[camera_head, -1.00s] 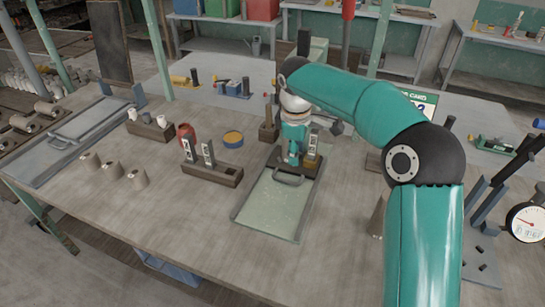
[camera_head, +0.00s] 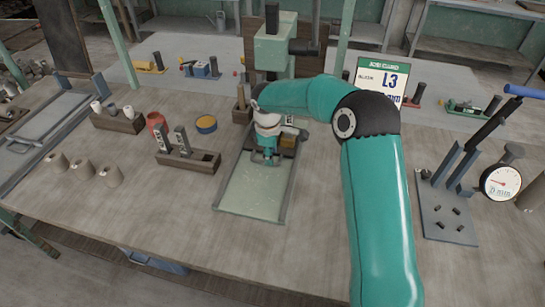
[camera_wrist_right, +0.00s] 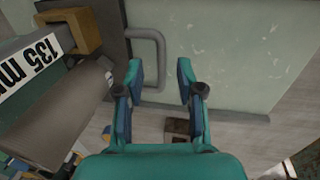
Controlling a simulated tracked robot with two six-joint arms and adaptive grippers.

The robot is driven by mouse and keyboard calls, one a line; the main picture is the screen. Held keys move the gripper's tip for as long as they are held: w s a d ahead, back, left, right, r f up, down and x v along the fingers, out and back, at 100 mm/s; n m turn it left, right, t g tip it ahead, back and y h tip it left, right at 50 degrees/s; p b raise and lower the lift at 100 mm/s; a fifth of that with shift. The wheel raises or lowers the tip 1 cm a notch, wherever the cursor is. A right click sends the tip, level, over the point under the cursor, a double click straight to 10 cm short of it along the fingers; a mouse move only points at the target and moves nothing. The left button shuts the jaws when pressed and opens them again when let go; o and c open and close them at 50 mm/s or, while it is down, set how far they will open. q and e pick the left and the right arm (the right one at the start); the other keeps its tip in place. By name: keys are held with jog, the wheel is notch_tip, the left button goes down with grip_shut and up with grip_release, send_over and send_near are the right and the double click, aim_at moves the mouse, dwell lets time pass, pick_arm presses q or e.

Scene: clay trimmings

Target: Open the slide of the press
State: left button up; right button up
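The press (camera_head: 287,48) is a green machine on a post at the back of the bench. Its slide (camera_head: 252,190) looks like a pale greenish flat panel in a grey frame, lying in front of the press. In the right wrist view the slide (camera_wrist_right: 235,50) fills the top, with a grey bar handle (camera_wrist_right: 158,55) at its left. My right gripper (camera_head: 268,157) is over the slide's far end. In the wrist view its fingers (camera_wrist_right: 160,75) are open, with the handle partly behind the left finger; contact cannot be told. My left gripper is not in view.
A block with an orange piece (camera_head: 288,141) stands close right of my gripper; a "135 mm" label (camera_wrist_right: 35,62) shows in the wrist view. A wooden rack (camera_head: 205,160) is left. A job card (camera_head: 385,80) and a dial gauge (camera_head: 501,182) are right.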

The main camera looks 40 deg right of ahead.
jog(key=shift+w+d+f, duration=0.1)
jog(key=shift+d+f, duration=0.05)
jog(key=shift+f, duration=0.75)
jog(key=shift+w+d+f, duration=0.1)
jog(key=shift+f, duration=0.8)
grip_shut()
